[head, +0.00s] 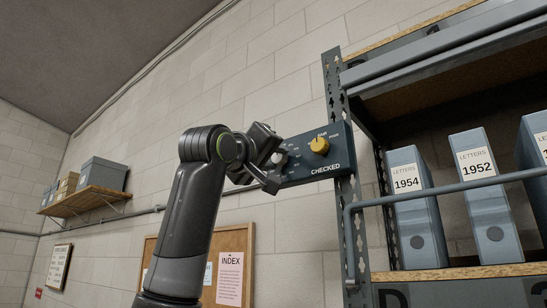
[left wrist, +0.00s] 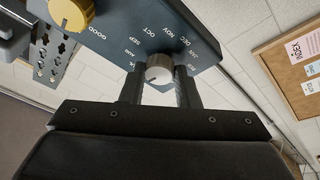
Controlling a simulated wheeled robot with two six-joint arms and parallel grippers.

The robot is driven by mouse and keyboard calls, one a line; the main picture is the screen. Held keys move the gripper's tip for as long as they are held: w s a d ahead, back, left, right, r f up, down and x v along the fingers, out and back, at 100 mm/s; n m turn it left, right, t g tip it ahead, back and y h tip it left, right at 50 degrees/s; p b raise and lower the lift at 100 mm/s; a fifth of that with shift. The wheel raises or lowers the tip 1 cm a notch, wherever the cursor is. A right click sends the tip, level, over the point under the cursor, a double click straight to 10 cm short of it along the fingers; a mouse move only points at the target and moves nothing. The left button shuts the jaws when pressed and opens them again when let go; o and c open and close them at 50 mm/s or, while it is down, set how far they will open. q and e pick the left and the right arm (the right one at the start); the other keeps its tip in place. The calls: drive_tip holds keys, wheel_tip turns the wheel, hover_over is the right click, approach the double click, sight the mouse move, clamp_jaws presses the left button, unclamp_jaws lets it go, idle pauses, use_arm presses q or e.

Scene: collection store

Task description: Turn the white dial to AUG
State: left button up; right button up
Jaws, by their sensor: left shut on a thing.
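The white dial (left wrist: 159,70) sits on a dark blue-grey panel (left wrist: 120,28), with month labels around it. SEP, OCT and DEC can be made out; AUG seems to stand at the dial's left in the left wrist view. I cannot tell surely which month its mark faces. My left gripper (left wrist: 161,92) is shut on the dial, one finger on each side. In the head view my left gripper (head: 272,162) is at the panel's left part and mostly hides the dial. My right gripper is in neither view.
A yellow dial (head: 319,146) is on the same panel, right of the gripper, above the word CHECKED. The panel is by a perforated shelf post (head: 348,235). Blue LETTERS boxes (head: 408,215) stand on the shelf at right. A cork board (head: 200,245) hangs behind my arm.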

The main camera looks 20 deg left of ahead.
use_arm(q)
drive_tip(key=m+h, duration=0.1)
drive_tip(key=m, duration=0.2)
drive_tip(key=m+h, duration=0.2)
drive_tip(key=m, duration=0.2)
drive_tip(key=shift+a+g, duration=0.15)
drive_tip(key=shift+g, duration=0.25)
drive_tip(key=m+h, duration=0.1)
drive_tip(key=m, duration=0.2)
drive_tip(key=m+g+h, duration=0.1)
drive_tip(key=m, duration=0.3)
drive_tip(key=shift+w+a, duration=0.1)
drive_tip(key=shift+m+g+h, duration=0.3)
drive_tip(key=shift+g, duration=0.1)
drive_tip(key=o, duration=1)
drive_tip(key=shift+c, duration=0.2)
